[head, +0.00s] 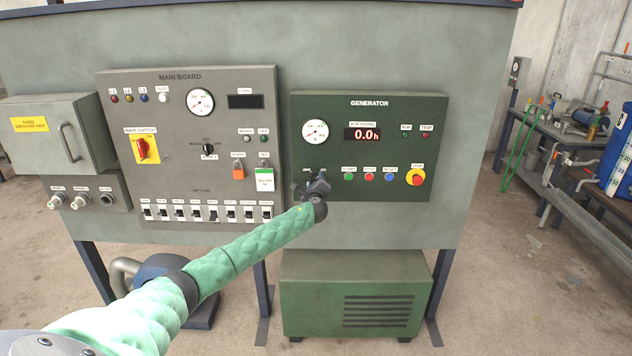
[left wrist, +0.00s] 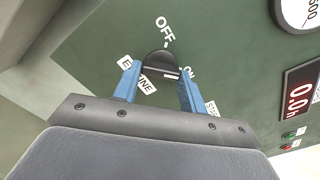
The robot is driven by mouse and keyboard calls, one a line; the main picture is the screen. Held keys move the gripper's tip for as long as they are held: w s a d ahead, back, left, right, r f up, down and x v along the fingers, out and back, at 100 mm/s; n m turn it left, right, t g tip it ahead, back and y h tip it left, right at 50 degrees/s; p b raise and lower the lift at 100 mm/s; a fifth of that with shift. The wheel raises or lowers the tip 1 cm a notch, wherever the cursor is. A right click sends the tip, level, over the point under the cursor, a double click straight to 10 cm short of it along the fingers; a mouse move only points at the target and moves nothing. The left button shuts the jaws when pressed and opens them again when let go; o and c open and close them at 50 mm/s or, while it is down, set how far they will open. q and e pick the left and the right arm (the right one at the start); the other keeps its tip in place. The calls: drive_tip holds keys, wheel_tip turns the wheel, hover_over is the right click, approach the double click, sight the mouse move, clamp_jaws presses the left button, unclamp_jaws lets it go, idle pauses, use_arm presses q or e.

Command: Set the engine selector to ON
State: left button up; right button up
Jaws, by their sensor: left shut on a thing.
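The engine selector is a black round knob (left wrist: 161,68) on the green generator panel (head: 385,101). In the left wrist view, the OFF label (left wrist: 165,29) is above it and the ON label (left wrist: 189,72) to its right. An ENGINE label (left wrist: 136,76) is partly covered. My left gripper (left wrist: 160,88) is shut on the knob, with a blue finger on each side; it also shows in the head view (head: 317,187), where it hides the knob. I cannot clearly tell which mark the knob points to. My right gripper is not in view.
Right of the selector are green (head: 348,177), red (head: 369,177) and blue (head: 390,177) buttons and a red emergency stop (head: 416,177). The display (head: 362,134) reads 0.0h. The grey main board (head: 120,180) is at the left. A green box (head: 310,300) stands below.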

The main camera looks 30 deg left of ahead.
use_arm(q)
drive_tip(key=shift+f, duration=0.2)
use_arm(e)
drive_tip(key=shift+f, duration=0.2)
use_arm(q)
drive_tip(key=o, duration=1)
drive_tip(key=shift+r, duration=0.1)
drive_tip(key=shift+b+v, duration=1.2)
drive_tip(key=shift+v, duration=2.75)
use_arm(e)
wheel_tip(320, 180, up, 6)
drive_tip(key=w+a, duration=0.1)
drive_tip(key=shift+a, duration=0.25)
